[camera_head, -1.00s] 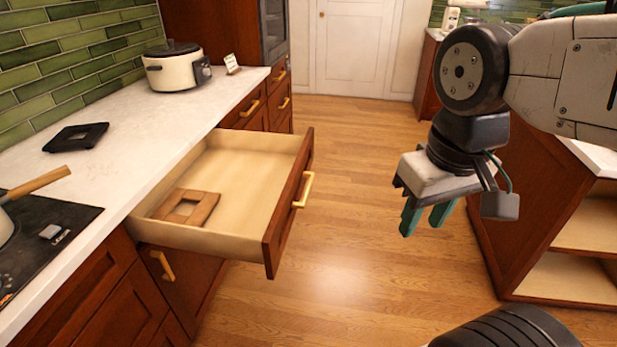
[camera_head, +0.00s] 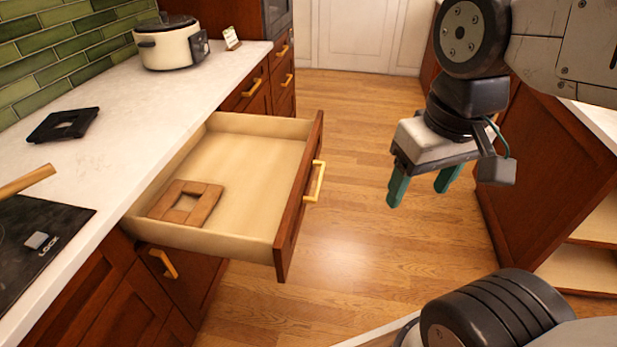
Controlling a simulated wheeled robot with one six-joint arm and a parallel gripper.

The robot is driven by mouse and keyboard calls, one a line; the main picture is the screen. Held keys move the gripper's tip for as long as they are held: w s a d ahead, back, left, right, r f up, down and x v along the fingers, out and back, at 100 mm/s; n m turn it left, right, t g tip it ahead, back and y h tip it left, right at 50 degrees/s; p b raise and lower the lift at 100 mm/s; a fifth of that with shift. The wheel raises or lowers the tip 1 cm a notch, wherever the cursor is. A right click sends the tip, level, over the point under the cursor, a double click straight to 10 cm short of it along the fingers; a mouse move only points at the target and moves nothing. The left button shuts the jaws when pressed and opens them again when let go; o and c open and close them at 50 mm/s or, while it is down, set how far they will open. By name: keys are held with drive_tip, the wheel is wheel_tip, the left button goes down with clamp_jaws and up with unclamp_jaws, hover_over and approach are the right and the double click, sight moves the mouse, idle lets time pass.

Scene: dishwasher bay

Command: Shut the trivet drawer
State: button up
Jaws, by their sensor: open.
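The trivet drawer (camera_head: 285,210) stands pulled out from the counter, with a red-brown wooden front and a pale wooden inside. A brown square wooden trivet (camera_head: 163,206) with a square hole lies in it, at its near left. The drawer's brass handle (camera_head: 315,181) is on the front, facing right. My gripper (camera_head: 420,190) is to the right of the handle, apart from it, over the floor. It points down with its two green fingers spread and nothing between them.
A white cooker (camera_head: 168,45) stands further back. A wooden island cabinet (camera_head: 540,165) is at the right. Wooden floor (camera_head: 350,130) lies clear between.

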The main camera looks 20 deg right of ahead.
drive_tip(key=shift+d, duration=0.1)
drive_tip(key=c, duration=0.5)
drive_tip(key=shift+d+f, duration=0.25)
drive_tip(key=shift+f, duration=0.05)
drive_tip(key=c, duration=0.5)
drive_tip(key=w+f+m+g, duration=0.1)
drive_tip(key=w+d+f+g, duration=0.1)
drive_tip(key=w+f+m+y, duration=0.1)
drive_tip(key=f, duration=0.1)
drive_tip(key=shift+d+m+g, duration=0.3)
drive_tip(key=shift+g, duration=0.1)
clamp_jaws()
drive_tip(key=w+d+f+m+t+y, duration=0.3)
drive_tip(key=w+d+f+m, duration=0.1)
drive_tip(key=w+f+m, duration=0.6)
drive_tip(key=w+d+f+m+t+y, duration=0.35)
drive_tip(key=w+f+m, duration=0.35)
drive_tip(key=w+m, duration=0.45)
drive_tip(key=a+r+x, duration=0.1)
drive_tip(key=x, duration=1.2)
drive_tip(key=shift+w+a+r, duration=0.35)
drive_tip(key=shift+w+a, duration=0.05)
